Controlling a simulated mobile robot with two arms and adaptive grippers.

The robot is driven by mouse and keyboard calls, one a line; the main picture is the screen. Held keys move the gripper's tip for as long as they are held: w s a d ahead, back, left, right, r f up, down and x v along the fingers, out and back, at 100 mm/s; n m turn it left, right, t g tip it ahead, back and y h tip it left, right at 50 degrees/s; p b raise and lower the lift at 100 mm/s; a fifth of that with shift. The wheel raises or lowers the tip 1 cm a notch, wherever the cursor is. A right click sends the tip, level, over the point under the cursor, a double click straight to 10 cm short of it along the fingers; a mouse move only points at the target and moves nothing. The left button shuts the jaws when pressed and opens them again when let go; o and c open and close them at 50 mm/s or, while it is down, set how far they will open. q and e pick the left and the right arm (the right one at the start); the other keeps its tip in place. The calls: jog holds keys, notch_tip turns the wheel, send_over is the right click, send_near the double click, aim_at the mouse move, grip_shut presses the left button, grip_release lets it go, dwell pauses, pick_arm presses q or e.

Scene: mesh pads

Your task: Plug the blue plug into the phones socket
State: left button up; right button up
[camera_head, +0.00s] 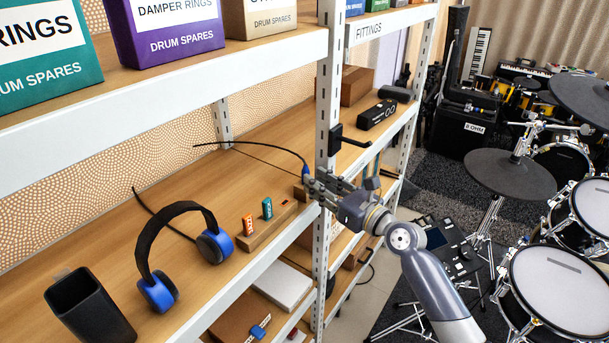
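My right gripper (310,184) is at the front edge of the wooden shelf, beside the white upright post. Its fingers are around the blue plug (306,172), which shows only as a small blue piece at the fingertips. A thin black cable (268,147) rises from the plug and arcs left over the shelf. The phones socket cannot be made out; a dark drum module (446,245) with small controls stands to the right, beyond my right arm. My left gripper is out of view.
A wooden block (262,234) on the shelf holds an orange plug (248,225), a teal plug (267,208) and a small red piece. Blue headphones (148,230) and a black cup (90,305) stand left. The white post (327,100) is close to my gripper. Drums and stands fill the right.

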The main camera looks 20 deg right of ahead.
jog(key=x, duration=0.5)
jog(key=shift+w+a, duration=0.1)
jog(key=shift+w, duration=0.15)
jog(key=shift+s, duration=0.1)
grip_shut()
